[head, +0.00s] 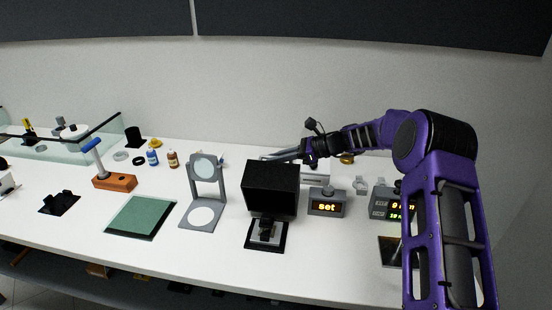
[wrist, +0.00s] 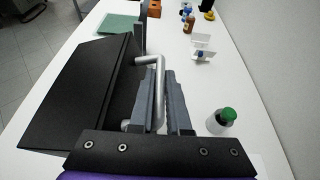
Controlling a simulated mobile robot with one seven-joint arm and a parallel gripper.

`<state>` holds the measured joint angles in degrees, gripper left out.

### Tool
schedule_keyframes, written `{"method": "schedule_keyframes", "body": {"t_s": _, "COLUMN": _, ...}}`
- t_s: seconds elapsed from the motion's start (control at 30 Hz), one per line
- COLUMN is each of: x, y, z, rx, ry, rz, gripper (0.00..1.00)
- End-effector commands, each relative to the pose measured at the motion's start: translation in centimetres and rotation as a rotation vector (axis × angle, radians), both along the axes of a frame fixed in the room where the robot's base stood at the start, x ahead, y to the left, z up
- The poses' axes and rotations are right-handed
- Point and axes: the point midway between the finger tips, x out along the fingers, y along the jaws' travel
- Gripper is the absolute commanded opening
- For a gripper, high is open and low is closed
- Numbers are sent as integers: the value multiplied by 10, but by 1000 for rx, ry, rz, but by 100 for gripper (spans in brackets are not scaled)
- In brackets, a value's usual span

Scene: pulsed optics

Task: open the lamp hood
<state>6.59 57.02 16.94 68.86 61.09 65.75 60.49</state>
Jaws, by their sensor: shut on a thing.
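The lamp hood (head: 270,190) is a black box near the middle of the bench. Its lower edge stands above a black base plate (head: 252,245), with a small grey and black fitting (head: 267,231) showing beneath it. In the wrist view the hood (wrist: 85,95) fills the left side and looks tilted. A silver bar handle (wrist: 150,60) stands out from its side. My gripper (wrist: 167,80) is shut on this handle, with one grey finger on each side of it. In the head view my gripper (head: 285,154) reaches in behind the hood, and the grip is mostly hidden.
A grey stand with round lenses (head: 203,190) is close left of the hood. A box reading "set" (head: 327,203) is close right. A green-capped bottle (wrist: 222,121) stands beside my fingers. A green pad (head: 142,216) lies further left. The bench front is mostly clear.

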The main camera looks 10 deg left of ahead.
Motion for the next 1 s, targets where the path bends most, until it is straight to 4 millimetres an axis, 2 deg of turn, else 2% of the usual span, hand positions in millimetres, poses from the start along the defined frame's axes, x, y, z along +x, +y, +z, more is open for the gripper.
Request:
{"method": "schedule_keyframes", "body": {"t_s": 0.03, "x": 0, "y": -1, "z": -1, "rx": -1, "ry": 2, "rz": -1, "gripper": 0}}
{"method": "schedule_keyframes", "body": {"t_s": 0.07, "x": 0, "y": -1, "z": -1, "rx": -1, "ry": 2, "rz": -1, "gripper": 20}}
{"method": "schedule_keyframes", "body": {"t_s": 0.1, "x": 0, "y": -1, "z": -1, "rx": -1, "ry": 2, "rz": -1, "gripper": 27}}
{"method": "schedule_keyframes", "body": {"t_s": 0.4, "x": 0, "y": -1, "z": 0, "rx": 0, "ry": 0, "rz": 0, "gripper": 27}}
{"method": "schedule_keyframes", "body": {"t_s": 0.57, "x": 0, "y": -14, "z": 5, "rx": 0, "ry": -1, "rz": -3, "gripper": 27}}
{"method": "schedule_keyframes", "body": {"t_s": 0.67, "x": -1, "y": -31, "z": 12, "rx": 0, "ry": -1, "rz": -5, "gripper": 27}}
{"method": "schedule_keyframes", "body": {"t_s": 1.0, "x": -4, "y": -108, "z": 44, "rx": -1, "ry": -2, "rz": -5, "gripper": 27}}
